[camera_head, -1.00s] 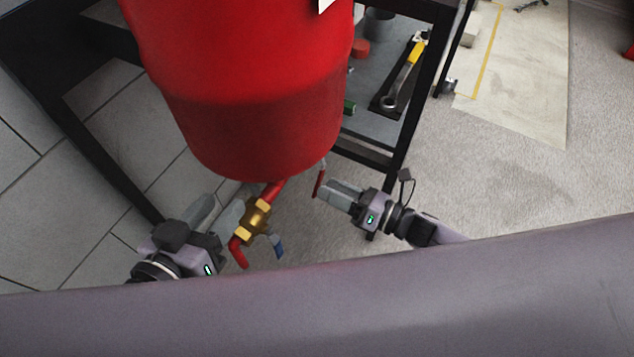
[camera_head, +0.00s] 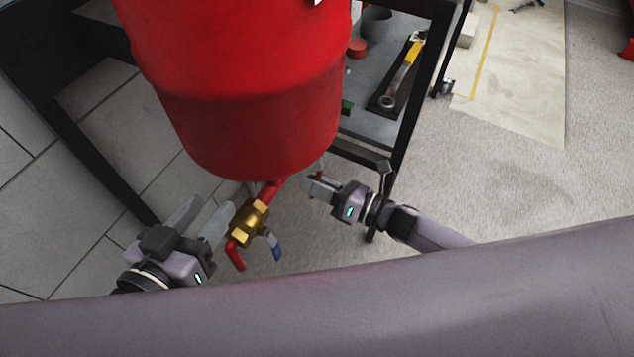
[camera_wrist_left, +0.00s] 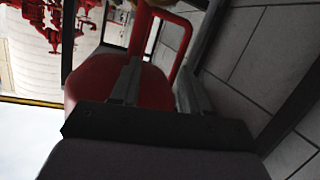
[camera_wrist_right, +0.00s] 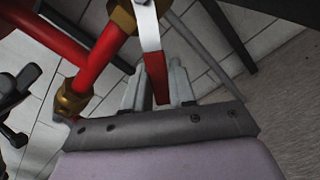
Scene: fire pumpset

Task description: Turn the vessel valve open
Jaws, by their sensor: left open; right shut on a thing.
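The red vessel (camera_head: 255,100) fills the upper middle of the head view. My right gripper (camera_head: 312,187) is at its lower right, shut on a red-ended valve lever (camera_wrist_right: 154,78). In the right wrist view the lever's silver upper part meets a brass fitting (camera_wrist_right: 122,16), and its red end sits between the fingers (camera_wrist_right: 158,88). In the head view the fingers hide most of the lever. A brass valve (camera_head: 249,221) with a blue-ended lever (camera_head: 274,246) is on the red pipe below the vessel. My left gripper (camera_head: 208,216) is open and empty, just left of that valve.
A dark frame (camera_head: 408,100) with a grey shelf stands behind the vessel at right. It carries a yellow-handled tool (camera_head: 404,72). Red pipes (camera_wrist_right: 98,62) run close to the left of my right gripper. Open carpet (camera_head: 500,190) lies to the right.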

